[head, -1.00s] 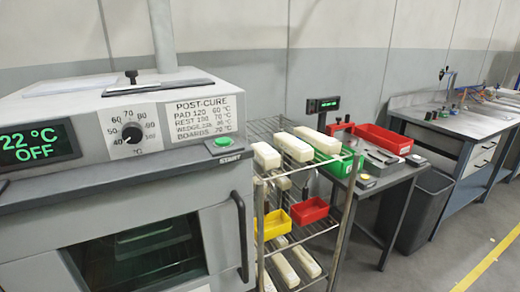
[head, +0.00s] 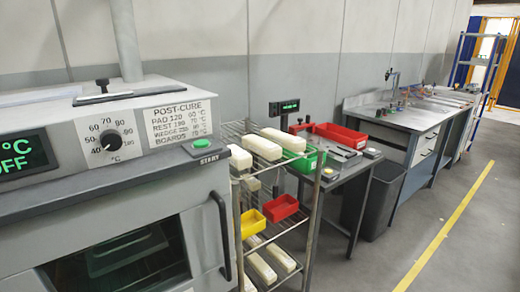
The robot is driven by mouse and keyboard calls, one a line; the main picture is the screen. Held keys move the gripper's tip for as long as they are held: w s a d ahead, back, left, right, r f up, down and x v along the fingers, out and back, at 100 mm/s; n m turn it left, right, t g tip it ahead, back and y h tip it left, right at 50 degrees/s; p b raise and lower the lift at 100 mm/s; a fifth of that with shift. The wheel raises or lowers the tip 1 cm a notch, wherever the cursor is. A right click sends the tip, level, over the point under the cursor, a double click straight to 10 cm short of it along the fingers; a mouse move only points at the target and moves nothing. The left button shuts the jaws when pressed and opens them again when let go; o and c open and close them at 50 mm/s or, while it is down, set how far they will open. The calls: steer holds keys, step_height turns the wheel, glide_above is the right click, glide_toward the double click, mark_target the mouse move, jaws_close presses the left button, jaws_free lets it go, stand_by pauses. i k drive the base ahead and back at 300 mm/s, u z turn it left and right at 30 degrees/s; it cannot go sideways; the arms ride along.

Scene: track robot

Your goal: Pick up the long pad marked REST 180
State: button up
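Several cream-white pads lie on a wire rack right of the oven. On the top shelf are a short pad (head: 240,158) at the left, a long pad (head: 262,147) behind it and another long pad (head: 284,139) at the right. More long pads lie on the bottom shelf, one in the middle (head: 262,268) and one at the right (head: 277,254). No REST 180 marking is readable on any pad from here. My gripper is not in view.
The grey oven (head: 110,200) fills the left; its display reads OFF. A small table (head: 345,172) and a dark waste bin (head: 382,200) stand behind. Floor at the right is clear.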

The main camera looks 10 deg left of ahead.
mark_target(271, 152)
steer(key=u, duration=0.05)
steer(key=i, duration=1)
steer(key=z, duration=0.05)
